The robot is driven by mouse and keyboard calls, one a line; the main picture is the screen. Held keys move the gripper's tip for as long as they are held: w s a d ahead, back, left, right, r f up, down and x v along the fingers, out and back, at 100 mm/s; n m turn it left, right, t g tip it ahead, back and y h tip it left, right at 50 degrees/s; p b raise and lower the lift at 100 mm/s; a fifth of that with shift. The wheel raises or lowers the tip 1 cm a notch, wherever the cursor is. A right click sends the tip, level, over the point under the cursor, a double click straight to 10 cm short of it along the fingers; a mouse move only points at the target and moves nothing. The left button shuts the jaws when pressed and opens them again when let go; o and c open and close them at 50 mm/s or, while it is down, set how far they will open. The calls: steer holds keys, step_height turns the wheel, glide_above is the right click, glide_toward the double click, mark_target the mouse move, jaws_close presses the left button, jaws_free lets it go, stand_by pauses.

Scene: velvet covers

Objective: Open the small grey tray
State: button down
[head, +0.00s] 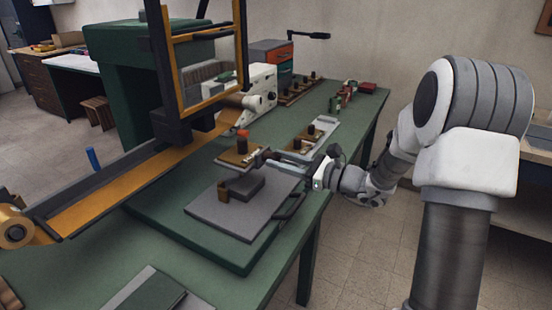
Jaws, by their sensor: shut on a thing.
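A small dark grey tray (250,186) sits on a larger flat grey board (212,212) on the green table. Its inside is too small to make out. A brown plate (232,159) with a dark knob and an orange-red top is just above and behind it, and seems raised clear of it. My gripper (264,157) reaches in from the right, at the plate's right side, and is shut on the brown plate. The exact contact between fingers and plate is too small to see.
A black curved handle (291,206) stands at the board's right edge. Behind are another grey board (322,127) with brown pieces, and red and green tins (345,97). A tall machine frame (163,60) and orange strip (120,188) are left.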

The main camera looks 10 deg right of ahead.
steer(key=c, duration=0.5)
jaws_free()
steer(key=p+v, duration=0.2)
steer(key=v, duration=1.5)
steer(key=shift+s+d+f, duration=0.1)
steer(key=shift+s+d, duration=0.05)
steer(key=shift+s, duration=0.05)
